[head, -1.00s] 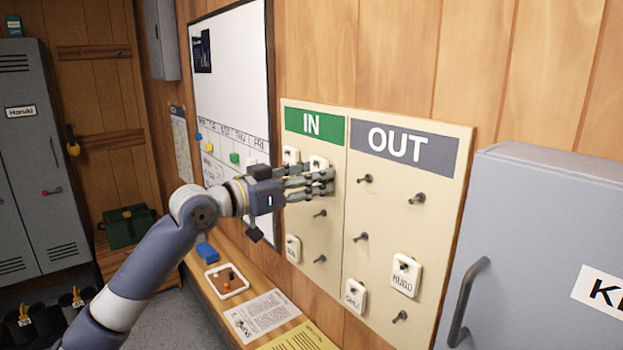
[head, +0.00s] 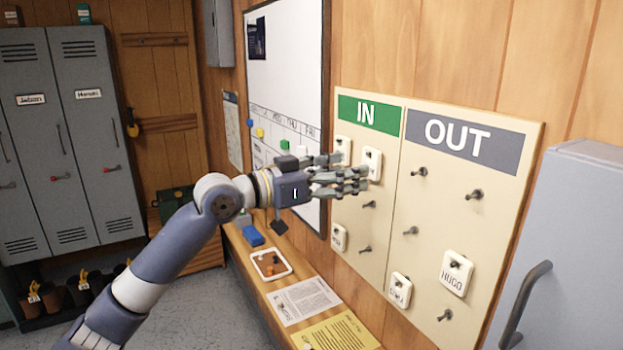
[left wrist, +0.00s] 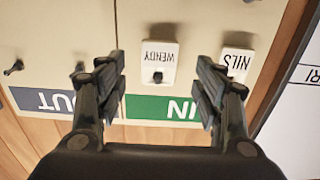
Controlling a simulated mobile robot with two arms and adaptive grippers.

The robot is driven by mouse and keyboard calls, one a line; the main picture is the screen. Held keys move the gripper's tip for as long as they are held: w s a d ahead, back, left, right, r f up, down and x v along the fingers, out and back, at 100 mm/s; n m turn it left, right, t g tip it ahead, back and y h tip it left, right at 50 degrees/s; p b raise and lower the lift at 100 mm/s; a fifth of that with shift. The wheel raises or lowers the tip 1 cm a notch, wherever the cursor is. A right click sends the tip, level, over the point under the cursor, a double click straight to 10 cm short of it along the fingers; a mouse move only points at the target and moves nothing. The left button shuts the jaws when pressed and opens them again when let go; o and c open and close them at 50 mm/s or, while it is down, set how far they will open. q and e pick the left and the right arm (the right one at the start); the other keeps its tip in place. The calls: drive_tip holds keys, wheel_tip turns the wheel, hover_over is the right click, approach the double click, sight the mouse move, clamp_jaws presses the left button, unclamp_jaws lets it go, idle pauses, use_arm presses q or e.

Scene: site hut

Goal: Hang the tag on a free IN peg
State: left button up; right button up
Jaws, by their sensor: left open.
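The board has a green IN half (head: 370,116) and a grey OUT half (head: 466,143). My left gripper (head: 352,176) is open and empty in front of the upper IN pegs. In the left wrist view the open fingers (left wrist: 159,72) stand either side of the white WENDY tag (left wrist: 157,60), apart from it. WENDY (head: 372,164) hangs on the upper right IN peg. The NILS tag (left wrist: 237,63) hangs beside it, upper left (head: 343,146). Another tag (head: 338,237) hangs lower left on IN. The middle right IN peg (head: 369,204) and lower right IN peg (head: 365,250) are bare.
HUGO's tag (head: 456,272) and another tag (head: 400,290) hang on OUT; several OUT pegs are bare. A grey cabinet (head: 565,230) juts out at right. The bench below holds a small tray (head: 288,272), papers (head: 303,300) and a blue item (head: 252,236).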

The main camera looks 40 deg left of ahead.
use_arm(q)
drive_tip(key=v, duration=0.7)
